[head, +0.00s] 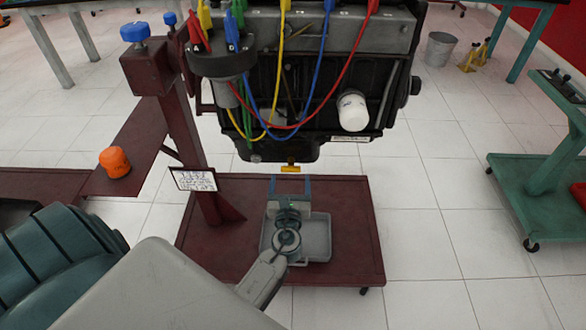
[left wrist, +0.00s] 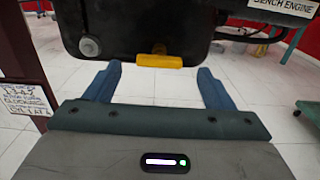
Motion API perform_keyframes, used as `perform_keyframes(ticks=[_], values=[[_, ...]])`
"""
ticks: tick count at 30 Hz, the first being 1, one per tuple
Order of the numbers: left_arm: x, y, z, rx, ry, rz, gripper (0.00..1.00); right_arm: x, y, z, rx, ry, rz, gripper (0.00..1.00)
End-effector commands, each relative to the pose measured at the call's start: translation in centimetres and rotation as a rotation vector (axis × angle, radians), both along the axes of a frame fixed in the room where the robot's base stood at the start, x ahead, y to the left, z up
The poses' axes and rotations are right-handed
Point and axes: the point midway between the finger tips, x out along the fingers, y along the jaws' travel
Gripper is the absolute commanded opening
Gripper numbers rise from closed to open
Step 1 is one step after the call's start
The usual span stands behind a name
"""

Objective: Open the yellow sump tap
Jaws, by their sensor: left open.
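The yellow sump tap (head: 290,169) sticks out under the black engine (head: 330,105), at the bottom of its sump. In the left wrist view the tap (left wrist: 158,61) shows as a yellow bar lying crosswise, below a brass-coloured fitting. My left gripper (head: 290,180) is open, its two blue fingers pointing toward the tap. In the left wrist view the fingers (left wrist: 158,77) stand to either side of the tap, apart from it, with the bar between them in the picture. I cannot tell how far the tips are from it in depth. My right gripper is not in view.
A grey drip tray (head: 318,240) sits on the dark red stand base (head: 355,215) below the gripper. A red post with a sign (head: 194,179) stands to the left. Coloured cables hang across the engine. A green trolley (head: 540,180) is at the right.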

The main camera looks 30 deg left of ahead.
Motion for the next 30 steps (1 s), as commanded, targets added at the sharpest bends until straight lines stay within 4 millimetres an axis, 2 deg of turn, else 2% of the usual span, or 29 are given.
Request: perform_keyframes(ticks=[3,9,21,22,28,30], values=[[2.1,1.3,0.1,0.002,-0.001,0.0,0.76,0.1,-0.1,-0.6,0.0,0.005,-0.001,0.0],[4.3,2.6,0.0,-0.001,-0.001,0.0,0.76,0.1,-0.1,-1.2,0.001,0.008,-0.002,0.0],[5.0,3.1,-0.1,-0.002,0.001,0.0,0.76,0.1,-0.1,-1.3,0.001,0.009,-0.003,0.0],[5.0,3.1,-0.1,-0.002,0.001,0.0,0.74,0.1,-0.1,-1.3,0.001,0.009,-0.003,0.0],[5.0,3.1,-0.1,-0.003,0.001,0.0,0.35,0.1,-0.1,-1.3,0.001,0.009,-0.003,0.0],[5.0,3.1,-0.1,-0.003,0.001,0.0,0.32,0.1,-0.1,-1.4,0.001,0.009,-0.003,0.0]])
